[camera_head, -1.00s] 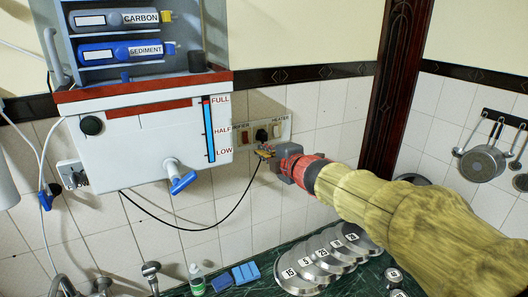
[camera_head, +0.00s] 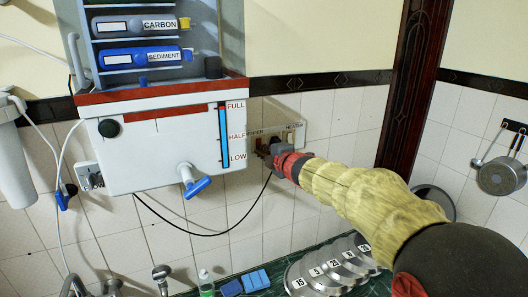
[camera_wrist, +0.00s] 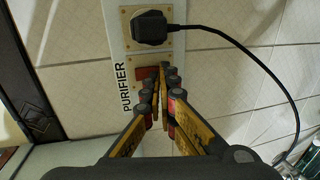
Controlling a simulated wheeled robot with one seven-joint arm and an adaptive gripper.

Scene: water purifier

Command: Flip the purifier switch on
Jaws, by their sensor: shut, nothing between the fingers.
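The purifier switch is a red rocker (camera_wrist: 146,75) on the wall switch panel (camera_wrist: 116,40), beside the PURIFIER label in the wrist view. My gripper (camera_wrist: 163,72) is shut and empty, with its fingertips over or right beside the switch's edge. The fingers hide part of the switch, and I cannot tell whether they touch it. In the head view, my gripper (camera_head: 264,148) is at the lower left part of the panel (camera_head: 278,108) and covers the purifier switch. The white purifier (camera_head: 165,150) hangs to the left.
A black plug (camera_wrist: 151,27) with a cord sits in the socket beside the switch. A blue-handled tap (camera_head: 197,187) sticks out from the purifier. Several numbered lids (camera_head: 305,275) and blue blocks (camera_head: 256,279) are on the green counter below.

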